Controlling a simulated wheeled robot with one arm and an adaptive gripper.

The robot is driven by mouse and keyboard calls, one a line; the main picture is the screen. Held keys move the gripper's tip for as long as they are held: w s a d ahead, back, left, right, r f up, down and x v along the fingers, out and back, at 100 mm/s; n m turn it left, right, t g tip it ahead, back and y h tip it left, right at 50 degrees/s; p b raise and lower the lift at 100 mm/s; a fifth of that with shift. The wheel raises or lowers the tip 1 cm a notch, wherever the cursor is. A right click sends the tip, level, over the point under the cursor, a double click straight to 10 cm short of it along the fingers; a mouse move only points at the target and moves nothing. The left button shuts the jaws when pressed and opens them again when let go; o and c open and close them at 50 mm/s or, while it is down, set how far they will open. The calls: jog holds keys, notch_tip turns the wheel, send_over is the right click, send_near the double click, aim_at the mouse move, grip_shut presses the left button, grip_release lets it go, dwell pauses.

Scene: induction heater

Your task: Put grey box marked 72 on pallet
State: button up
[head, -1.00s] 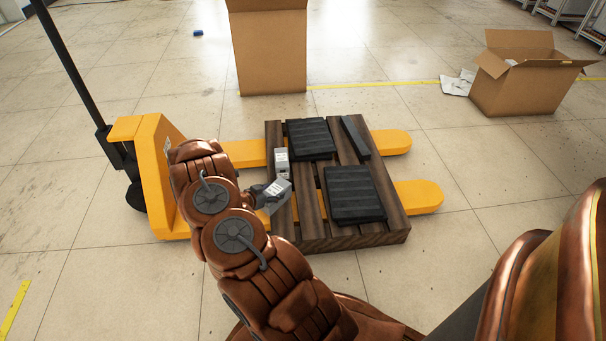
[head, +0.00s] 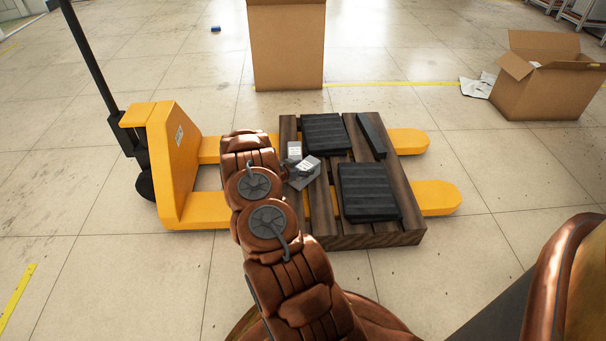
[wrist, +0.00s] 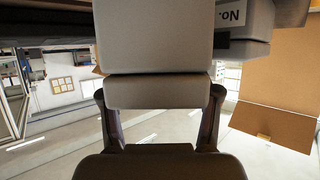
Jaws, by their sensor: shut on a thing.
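My gripper (head: 291,177) reaches over the left edge of the wooden pallet (head: 371,233). It is shut on a small grey box (head: 305,175) with a white label, held tilted over the pallet's left boards. In the wrist view the held box (wrist: 152,38) fills the top middle, between the two fingers (wrist: 158,98). A second small grey box (head: 294,151) stands just behind it on the pallet's left side. Its label, starting "No", shows at the upper right of the wrist view (wrist: 240,22). The number 72 is not readable. I cannot tell whether the held box touches the pallet.
Black ribbed slabs (head: 368,192) and (head: 324,133) and a narrow black piece (head: 371,135) lie on the pallet. The pallet rests on a yellow pallet jack (head: 166,165). A tall carton (head: 287,45) stands behind, an open carton (head: 545,80) at right. Floor in front is clear.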

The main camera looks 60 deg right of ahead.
jog(key=shift+f, duration=0.8)
jog(key=shift+f, duration=0.15)
jog(key=o, duration=1.5)
jog(key=shift+c, duration=0.2)
